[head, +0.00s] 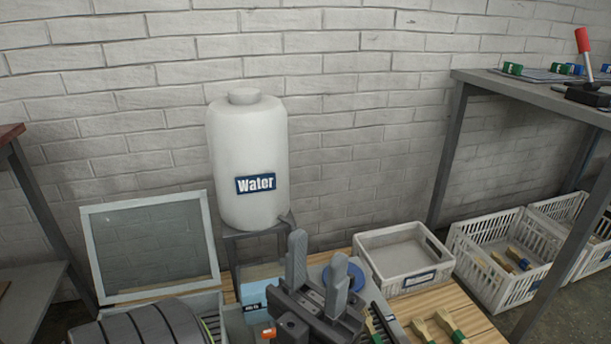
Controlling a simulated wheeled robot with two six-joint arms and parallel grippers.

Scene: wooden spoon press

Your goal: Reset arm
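My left gripper (319,248) is at the bottom middle of the head view, with its two grey fingers pointing up. The fingers stand apart with nothing between them, so it is open and empty. It is in front of a wooden table (468,318), and its body hides part of the things there. My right gripper is not in view.
A white water tank (248,160) stands behind on a grey stand. An empty white bin (404,261) and wooden pieces with green ends (447,325) are to the right. White crates (490,278) stand beyond. A red-handled lever (583,42) rises above the right-hand bench. A framed screen (150,247) leans at left.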

